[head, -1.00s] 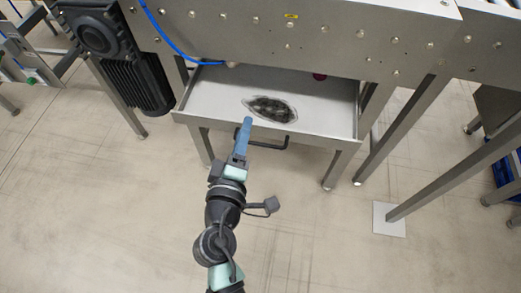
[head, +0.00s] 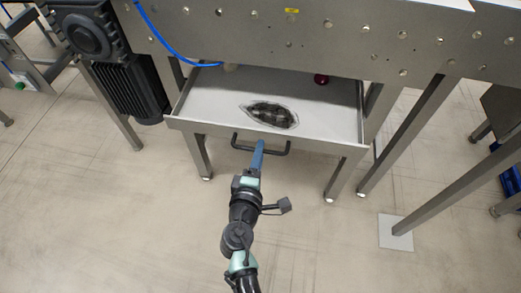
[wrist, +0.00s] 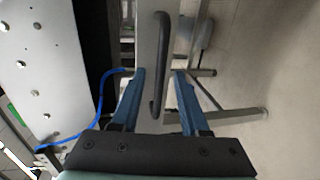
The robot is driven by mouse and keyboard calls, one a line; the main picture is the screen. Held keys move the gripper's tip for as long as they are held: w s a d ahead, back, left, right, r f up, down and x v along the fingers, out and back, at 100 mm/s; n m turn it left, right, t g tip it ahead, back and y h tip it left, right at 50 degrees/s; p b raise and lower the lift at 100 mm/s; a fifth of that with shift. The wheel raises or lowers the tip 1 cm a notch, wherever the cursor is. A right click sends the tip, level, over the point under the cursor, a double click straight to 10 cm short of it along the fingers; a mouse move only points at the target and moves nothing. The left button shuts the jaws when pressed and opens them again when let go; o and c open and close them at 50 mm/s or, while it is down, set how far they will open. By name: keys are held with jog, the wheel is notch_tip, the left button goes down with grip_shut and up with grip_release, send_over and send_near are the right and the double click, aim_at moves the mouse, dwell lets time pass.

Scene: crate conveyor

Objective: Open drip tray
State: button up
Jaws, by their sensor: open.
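The drip tray (head: 210,128) is a shallow grey metal drawer under the conveyor frame, pulled out towards me. A dark oily stain (head: 270,114) lies on its floor, and a small dark red round thing (head: 321,79) sits at its back. The dark bar handle (head: 276,152) is on the tray's front face. My gripper (head: 259,146) is at the handle's middle in the head view. In the wrist view the handle (wrist: 158,65) stands between the two blue fingers of my gripper (wrist: 159,72), which are apart. I cannot tell whether either finger touches it.
The conveyor frame (head: 290,35) stands above the tray, with a blue cable (head: 160,42) hanging at its left. A black motor (head: 130,88) is left of the tray. Metal legs (head: 410,130) stand to the right. The floor in front is clear.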

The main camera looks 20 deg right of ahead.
jog(key=shift+x, duration=1.05)
grip_shut()
dwell(0.7)
